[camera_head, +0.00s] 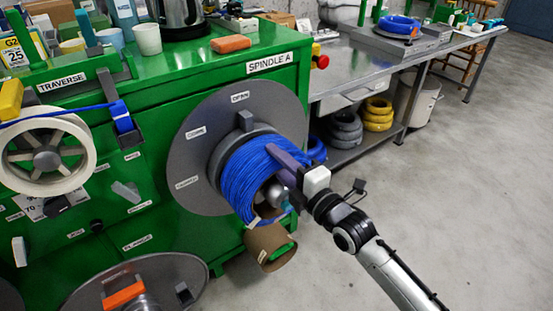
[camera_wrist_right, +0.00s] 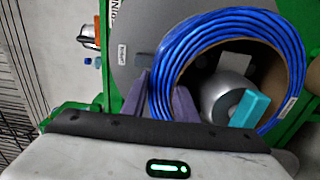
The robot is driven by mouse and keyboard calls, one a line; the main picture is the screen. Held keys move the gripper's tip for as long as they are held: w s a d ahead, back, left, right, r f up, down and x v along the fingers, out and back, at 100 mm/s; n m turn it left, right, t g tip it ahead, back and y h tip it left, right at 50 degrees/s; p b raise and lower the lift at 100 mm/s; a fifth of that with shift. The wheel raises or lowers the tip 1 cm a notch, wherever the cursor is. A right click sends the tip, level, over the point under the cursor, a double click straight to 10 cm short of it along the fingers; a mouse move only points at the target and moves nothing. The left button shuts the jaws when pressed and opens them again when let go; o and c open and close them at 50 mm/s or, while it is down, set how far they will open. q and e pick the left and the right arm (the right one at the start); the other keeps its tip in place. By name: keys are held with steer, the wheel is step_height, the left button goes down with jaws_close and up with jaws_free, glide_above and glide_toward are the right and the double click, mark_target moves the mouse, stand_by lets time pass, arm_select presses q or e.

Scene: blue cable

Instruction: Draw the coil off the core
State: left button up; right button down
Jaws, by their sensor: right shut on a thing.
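The blue cable coil (camera_head: 250,180) sits around the core at Spindle A, in front of the grey round flange (camera_head: 193,150). In the right wrist view the coil (camera_wrist_right: 225,25) shows as a ring seen from its open end. Inside it is the grey core end (camera_wrist_right: 218,95) with a teal tab (camera_wrist_right: 249,108). My right gripper (camera_head: 283,163) is shut on the coil's wall. In the right wrist view its purple-grey fingers (camera_wrist_right: 160,98) straddle the wall, one outside and one inside. My left gripper is not in view.
The green machine (camera_head: 120,170) carries a white reel (camera_head: 47,157) with blue cable at left. A cardboard tube (camera_head: 270,247) is below the coil. A metal bench (camera_head: 375,62) stands behind, with yellow coils (camera_head: 378,114) on its lower shelf. The floor at right is clear.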

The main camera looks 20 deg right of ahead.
steer(key=shift+r, duration=0.3)
